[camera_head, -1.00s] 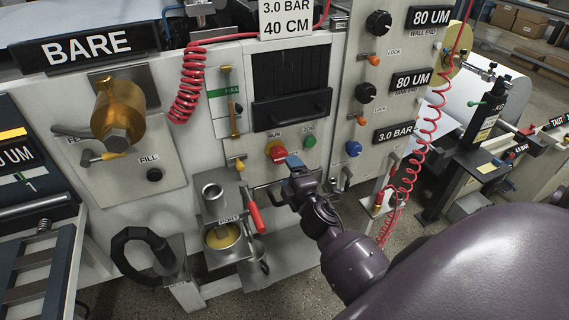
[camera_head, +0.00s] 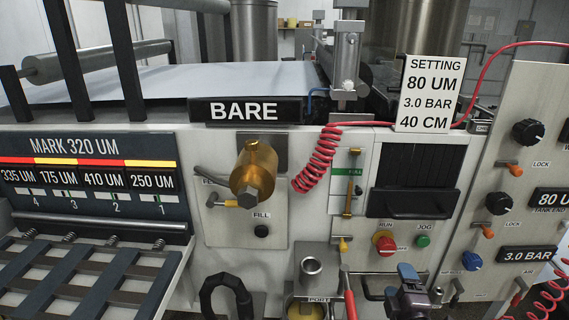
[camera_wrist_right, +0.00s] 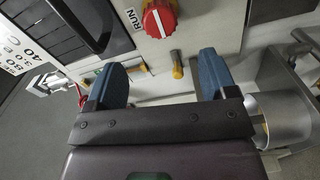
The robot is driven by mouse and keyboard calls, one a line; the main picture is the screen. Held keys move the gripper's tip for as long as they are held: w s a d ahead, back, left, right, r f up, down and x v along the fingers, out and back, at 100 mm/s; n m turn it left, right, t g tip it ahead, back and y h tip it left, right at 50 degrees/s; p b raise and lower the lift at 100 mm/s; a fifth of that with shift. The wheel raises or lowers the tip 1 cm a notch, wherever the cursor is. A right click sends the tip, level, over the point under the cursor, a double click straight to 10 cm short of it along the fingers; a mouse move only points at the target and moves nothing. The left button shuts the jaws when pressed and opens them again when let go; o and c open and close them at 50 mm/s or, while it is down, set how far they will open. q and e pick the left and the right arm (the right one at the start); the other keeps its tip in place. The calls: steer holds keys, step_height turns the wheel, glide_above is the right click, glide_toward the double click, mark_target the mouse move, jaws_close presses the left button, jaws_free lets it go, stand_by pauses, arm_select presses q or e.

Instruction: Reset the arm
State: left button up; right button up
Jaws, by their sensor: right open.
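My right gripper (camera_head: 407,281) shows at the bottom of the head view, in front of the machine's lower panel and below the red RUN knob (camera_head: 385,243). In the right wrist view its two blue fingers (camera_wrist_right: 162,80) stand apart with nothing between them. The RUN knob also shows above the fingers in the wrist view (camera_wrist_right: 160,18). My left gripper is in neither view.
A green JOG button (camera_head: 423,241) sits beside the RUN knob. A slatted rack (camera_head: 85,275) is at lower left. Red coiled hoses hang at both sides.

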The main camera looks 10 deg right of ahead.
steer(key=s+a+f+m+g+y, duration=0.2)
steer(key=s+f+m, duration=0.4)
steer(key=s, duration=0.3)
steer(key=s+a+f+m+g+y, duration=0.2)
steer(key=s+a+f+m+g, duration=0.2)
steer(key=s+f, duration=0.4)
steer(key=s+a+m, duration=0.1)
steer(key=m, duration=0.1)
steer(key=shift+s+a+m, duration=0.3)
steer(key=shift+s+a, duration=0.05)
steer(key=shift+f, duration=0.1)
